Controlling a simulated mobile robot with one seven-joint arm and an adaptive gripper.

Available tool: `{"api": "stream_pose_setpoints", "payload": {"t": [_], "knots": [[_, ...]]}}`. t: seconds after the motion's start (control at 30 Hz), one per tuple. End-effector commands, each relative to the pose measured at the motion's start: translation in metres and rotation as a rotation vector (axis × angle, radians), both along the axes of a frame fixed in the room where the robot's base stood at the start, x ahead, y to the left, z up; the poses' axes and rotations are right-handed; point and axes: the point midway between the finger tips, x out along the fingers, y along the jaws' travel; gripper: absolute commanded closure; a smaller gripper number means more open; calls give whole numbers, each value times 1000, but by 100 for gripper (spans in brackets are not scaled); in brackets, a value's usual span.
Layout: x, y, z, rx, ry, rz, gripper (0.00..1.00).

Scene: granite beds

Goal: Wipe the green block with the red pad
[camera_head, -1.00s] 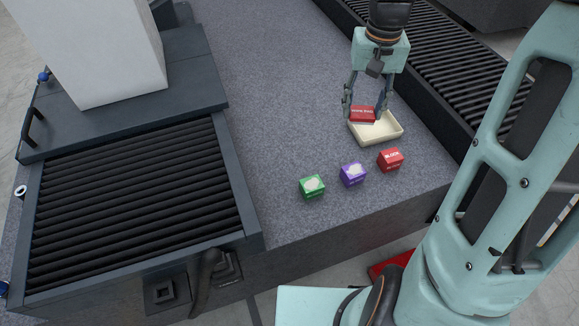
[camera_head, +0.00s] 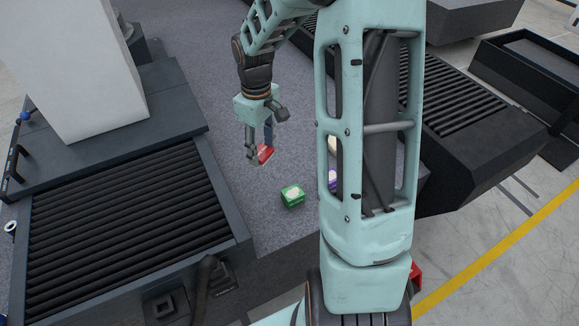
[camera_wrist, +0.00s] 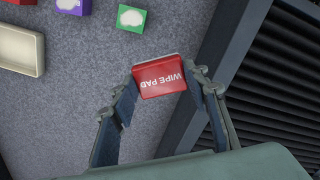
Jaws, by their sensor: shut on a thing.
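My gripper (camera_head: 262,153) is shut on the red pad (camera_head: 265,152), held above the granite bed. In the wrist view the pad (camera_wrist: 160,78) sits between the two fingers and reads "WIPE PAD". The green block (camera_head: 292,195) has a pale patch on top and stands on the bed, in front and to the right of the pad in the head view. It also shows at the top of the wrist view (camera_wrist: 129,17), apart from the pad.
A purple block (camera_head: 333,180) and a cream tray (camera_head: 333,144) are mostly hidden behind my arm. The wrist view shows the tray (camera_wrist: 20,50) and a red block (camera_wrist: 73,5) too. A roller conveyor (camera_head: 125,220) borders the bed on the left.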

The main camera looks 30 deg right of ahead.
Motion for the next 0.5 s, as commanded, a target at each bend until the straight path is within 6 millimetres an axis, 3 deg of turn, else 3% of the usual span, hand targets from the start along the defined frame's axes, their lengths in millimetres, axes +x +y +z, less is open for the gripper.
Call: {"api": "stream_pose_setpoints", "payload": {"t": [0.2, 0.5], "knots": [[-9, -33, -36, -1, 1, 375, 77], [-28, -66, -78, -8, 0, 829, 77]]}}
